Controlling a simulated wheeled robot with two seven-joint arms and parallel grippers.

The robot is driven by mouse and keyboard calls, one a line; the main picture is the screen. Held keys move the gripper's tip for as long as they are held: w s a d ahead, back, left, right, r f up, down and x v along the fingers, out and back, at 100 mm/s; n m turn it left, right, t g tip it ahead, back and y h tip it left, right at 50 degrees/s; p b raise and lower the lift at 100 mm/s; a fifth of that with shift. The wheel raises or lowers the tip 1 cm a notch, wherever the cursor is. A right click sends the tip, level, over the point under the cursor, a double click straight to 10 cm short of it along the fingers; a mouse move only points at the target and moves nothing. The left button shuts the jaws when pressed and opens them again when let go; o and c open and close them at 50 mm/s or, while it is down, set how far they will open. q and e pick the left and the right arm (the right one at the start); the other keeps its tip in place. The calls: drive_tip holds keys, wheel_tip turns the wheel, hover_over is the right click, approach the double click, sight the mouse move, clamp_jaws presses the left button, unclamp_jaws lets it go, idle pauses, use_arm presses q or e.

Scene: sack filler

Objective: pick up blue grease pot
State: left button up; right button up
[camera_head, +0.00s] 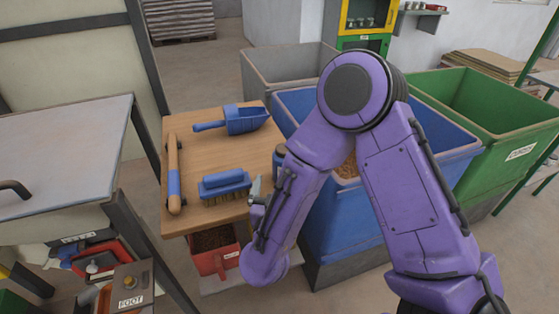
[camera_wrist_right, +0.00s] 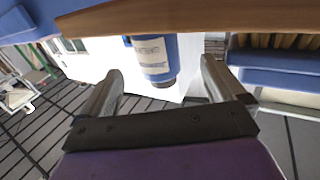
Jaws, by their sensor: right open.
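The blue grease pot (camera_wrist_right: 152,57), with a white label, shows upside down in the right wrist view, by the edge of the wooden bench top. My right gripper (camera_wrist_right: 162,74) is open and empty, one finger to each side of the pot in that view. I cannot tell how far the pot is beyond the fingertips. In the head view my purple right arm covers most of this spot, and a grey finger of the right gripper (camera_head: 256,189) shows beside the brush. I cannot make out the pot clearly there. My left gripper is not in view.
On the wooden bench (camera_head: 200,141) lie a blue scoop (camera_head: 245,119), a blue brush (camera_head: 224,184) and a wooden-handled tool (camera_head: 173,177). A red bin (camera_head: 213,250) sits below. A blue bin (camera_head: 345,225) and a green bin (camera_head: 490,100) stand to the right.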

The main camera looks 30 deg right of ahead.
sight(278, 155)
drive_tip(key=shift+x, duration=1)
drive_tip(key=p+x, duration=0.1)
drive_tip(key=x, duration=0.4)
drive_tip(key=shift+s+d+f, duration=0.15)
drive_tip(key=shift+s, duration=0.05)
drive_tip(key=c, duration=1.4)
